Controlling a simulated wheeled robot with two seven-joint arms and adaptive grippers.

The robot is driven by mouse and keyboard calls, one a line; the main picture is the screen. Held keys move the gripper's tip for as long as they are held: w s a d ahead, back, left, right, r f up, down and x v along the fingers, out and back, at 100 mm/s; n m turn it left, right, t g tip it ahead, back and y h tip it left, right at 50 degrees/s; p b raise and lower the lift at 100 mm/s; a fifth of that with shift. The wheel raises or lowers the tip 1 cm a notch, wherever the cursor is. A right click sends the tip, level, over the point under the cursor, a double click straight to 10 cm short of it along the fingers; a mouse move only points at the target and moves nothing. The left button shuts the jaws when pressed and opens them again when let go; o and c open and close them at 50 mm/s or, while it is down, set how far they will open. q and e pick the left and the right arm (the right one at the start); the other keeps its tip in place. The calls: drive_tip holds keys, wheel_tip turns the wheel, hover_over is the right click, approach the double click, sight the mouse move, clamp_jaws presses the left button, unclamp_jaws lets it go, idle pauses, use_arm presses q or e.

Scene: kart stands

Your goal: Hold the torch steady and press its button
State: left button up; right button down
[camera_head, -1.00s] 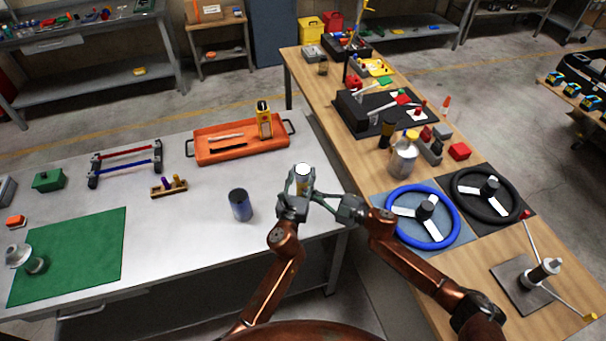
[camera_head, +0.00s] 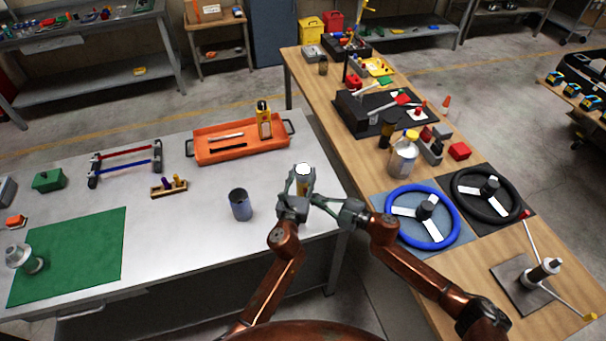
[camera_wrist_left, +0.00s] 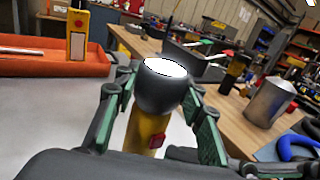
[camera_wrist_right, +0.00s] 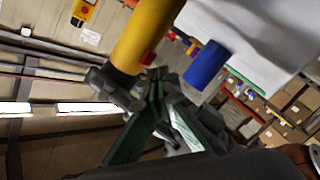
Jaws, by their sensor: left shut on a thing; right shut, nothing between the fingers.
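The torch has a yellow body (camera_wrist_left: 143,128), a dark head (camera_wrist_left: 162,95) and a bright white lens (camera_head: 303,169). It stands upright in my left gripper (camera_head: 302,183), whose fingers are shut on either side of it near the head. Its red button (camera_wrist_left: 157,141) sits on the body below the head and also shows in the right wrist view (camera_wrist_right: 148,58). My right gripper (camera_head: 315,199) is shut and empty, its fingertips beside the torch body. In the right wrist view its fingertips (camera_wrist_right: 155,80) are close to the button; whether they touch cannot be told.
A blue-grey cup (camera_head: 240,206) stands on the white table left of the torch. An orange tray (camera_head: 205,155) holding a yellow box (camera_head: 264,120) lies farther back. Steering wheels (camera_head: 422,217) and a metal can (camera_head: 403,158) are on the wooden table at the right.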

drive_tip(key=shift+s+d, duration=0.25)
drive_tip(key=shift+s, duration=0.55)
drive_tip(key=shift+s+d, duration=0.2)
drive_tip(key=shift+s, duration=0.65)
drive_tip(key=shift+s+d, duration=0.25)
drive_tip(key=shift+s, duration=0.55)
use_arm(q)
drive_tip(key=o, duration=1.4)
drive_tip(key=shift+o, duration=0.2)
drive_tip(key=v, duration=1.2)
